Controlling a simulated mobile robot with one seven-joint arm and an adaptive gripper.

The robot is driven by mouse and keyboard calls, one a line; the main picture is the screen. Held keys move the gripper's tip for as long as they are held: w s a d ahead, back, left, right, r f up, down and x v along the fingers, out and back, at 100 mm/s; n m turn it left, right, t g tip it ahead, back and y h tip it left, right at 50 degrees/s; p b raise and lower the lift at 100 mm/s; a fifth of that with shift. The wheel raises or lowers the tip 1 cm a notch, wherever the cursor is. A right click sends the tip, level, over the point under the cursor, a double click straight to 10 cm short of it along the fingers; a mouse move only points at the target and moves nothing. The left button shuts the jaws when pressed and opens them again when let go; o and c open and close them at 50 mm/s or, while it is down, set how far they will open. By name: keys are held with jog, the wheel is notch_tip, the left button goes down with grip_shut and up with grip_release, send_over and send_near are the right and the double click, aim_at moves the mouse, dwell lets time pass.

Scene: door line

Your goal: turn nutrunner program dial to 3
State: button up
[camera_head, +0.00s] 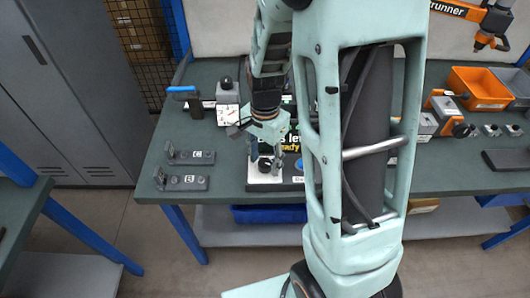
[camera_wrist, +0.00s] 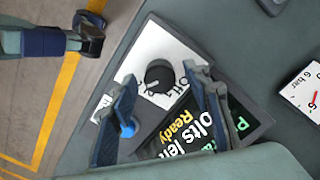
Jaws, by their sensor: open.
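The program dial is a round black knob (camera_wrist: 158,75) on a white plate at the near end of a dark controller box. A pale mark shows on the knob, but I cannot tell its setting. The box's screen (camera_wrist: 185,135) shows "Ready" in yellow, partly covered by a finger. My gripper (camera_wrist: 160,76) is open, with one finger on each side of the knob in the picture; I cannot tell whether either touches it. In the head view my gripper (camera_head: 266,158) points down over the white plate (camera_head: 265,184), and the dial is mostly hidden.
A gauge block (camera_head: 227,113) and a blue-handled fixture (camera_head: 188,98) stand behind left on the bench (camera_head: 230,190). Brackets marked C (camera_head: 190,157) and B (camera_head: 182,183) lie left.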

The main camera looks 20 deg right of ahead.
aim_at(265, 162)
notch_tip(265, 162, up, 12)
dwell(0.4)
dwell(0.3)
